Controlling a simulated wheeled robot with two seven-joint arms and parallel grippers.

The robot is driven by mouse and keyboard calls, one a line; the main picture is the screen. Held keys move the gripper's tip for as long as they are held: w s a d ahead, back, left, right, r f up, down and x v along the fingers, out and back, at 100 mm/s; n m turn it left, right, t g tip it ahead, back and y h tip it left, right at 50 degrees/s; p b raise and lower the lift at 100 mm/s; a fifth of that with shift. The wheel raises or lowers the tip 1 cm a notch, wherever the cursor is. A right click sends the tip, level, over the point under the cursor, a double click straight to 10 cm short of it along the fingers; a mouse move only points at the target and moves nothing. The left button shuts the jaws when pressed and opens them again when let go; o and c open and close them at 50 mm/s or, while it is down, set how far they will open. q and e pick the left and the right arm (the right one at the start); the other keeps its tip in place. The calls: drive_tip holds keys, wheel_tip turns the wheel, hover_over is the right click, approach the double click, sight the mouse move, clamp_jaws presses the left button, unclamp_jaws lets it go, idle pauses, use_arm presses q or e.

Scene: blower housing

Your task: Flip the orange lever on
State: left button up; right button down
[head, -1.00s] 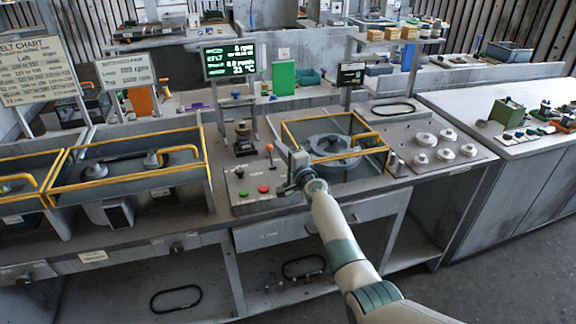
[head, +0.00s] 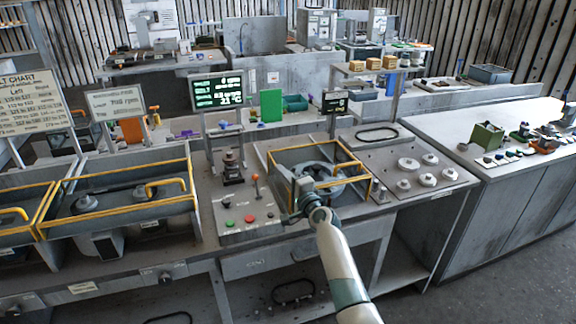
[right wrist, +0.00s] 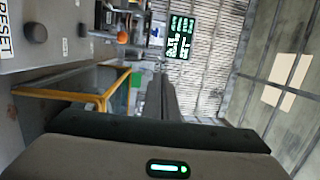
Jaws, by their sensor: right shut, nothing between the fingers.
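The orange lever (head: 256,181) is a thin upright stalk with an orange knob, on the grey control panel behind the green and red buttons. In the right wrist view its orange knob (right wrist: 122,37) shows at upper left. My right gripper (head: 298,183) is to the right of the lever, in front of the yellow-framed housing's near left corner, apart from the lever. Its dark fingers (right wrist: 161,90) are shut and empty in the right wrist view. My left gripper is not in view.
The yellow guard frame (head: 312,153) around the blower housing is close beside my right gripper. The green button (head: 230,224) and red button (head: 250,219) sit in front of the lever. A lit display (head: 217,91) rises at the back.

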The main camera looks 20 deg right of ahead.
drive_tip(key=shift+s+d+r, duration=0.25)
drive_tip(key=shift+s+r, duration=0.35)
drive_tip(key=shift+s, duration=0.15)
drive_tip(key=shift+s+d+r, duration=0.2)
drive_tip(key=shift+s+r, duration=0.4)
drive_tip(key=shift+s, duration=0.15)
drive_tip(key=shift+s, duration=0.1)
